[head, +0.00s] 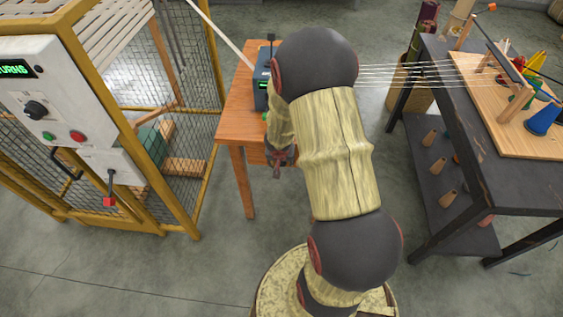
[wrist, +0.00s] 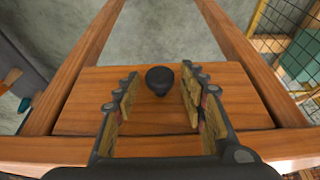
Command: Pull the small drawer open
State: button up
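The small drawer (wrist: 80,112) has a plain wooden front and a round black knob (wrist: 160,77). It fills the middle of the wrist view, set between the legs of a small wooden table (head: 237,112). My gripper (wrist: 159,75) is open and empty, with one padded finger on each side of the knob. Gaps show between the knob and both fingers. In the head view, my gripper (head: 280,157) is partly hidden by my arm at the table's front, and the knob cannot be made out there.
A yellow-framed mesh cage with a control panel (head: 45,95) stands to the left. A dark workbench (head: 455,150) with a wooden board and cones stands to the right. Thin strands (head: 405,75) stretch from the small table toward it. Bare concrete floor lies between.

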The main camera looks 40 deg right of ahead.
jog(key=c, duration=1)
grip_shut()
